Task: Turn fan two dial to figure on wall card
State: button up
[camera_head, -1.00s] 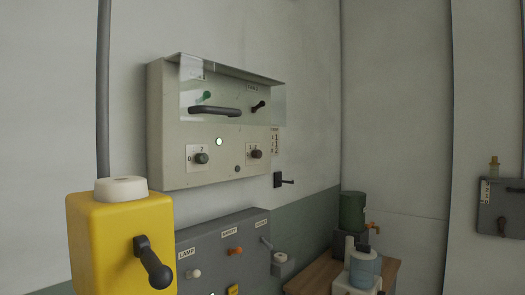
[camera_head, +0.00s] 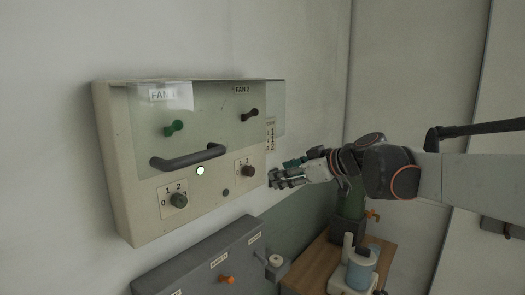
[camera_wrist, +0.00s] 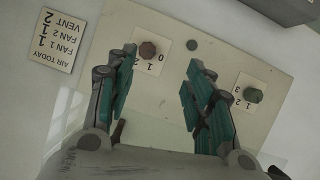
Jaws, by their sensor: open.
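A pale control panel (camera_head: 140,215) hangs on the wall. Its fan two dial (camera_head: 247,172), dark brown on a white plate, is at lower right; it also shows in the wrist view (camera_wrist: 147,50). Its pointer setting is too small to read. My gripper (camera_head: 273,178) is just right of this dial. In the wrist view my open gripper (camera_wrist: 163,57) faces the panel, with the dial between the fingertips, nearer the left finger; contact is not clear.
A clear cover (camera_head: 205,110) with a dark handle (camera_head: 188,157) is above the dials. A grey switch box (camera_head: 205,262) is below, and a wooden table (camera_head: 308,262) stands to the right.

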aim_at(252, 172)
jog(key=x, duration=0.4)
jog(key=w+r+p+x, duration=0.1)
jog(key=x, duration=0.4)
jog(key=r+p+x, duration=0.1)
jog(key=x, duration=0.4)
jog(key=shift+w+r, duration=0.15)
jog(key=shift+w, duration=0.35)
jog(key=c, duration=1.1)
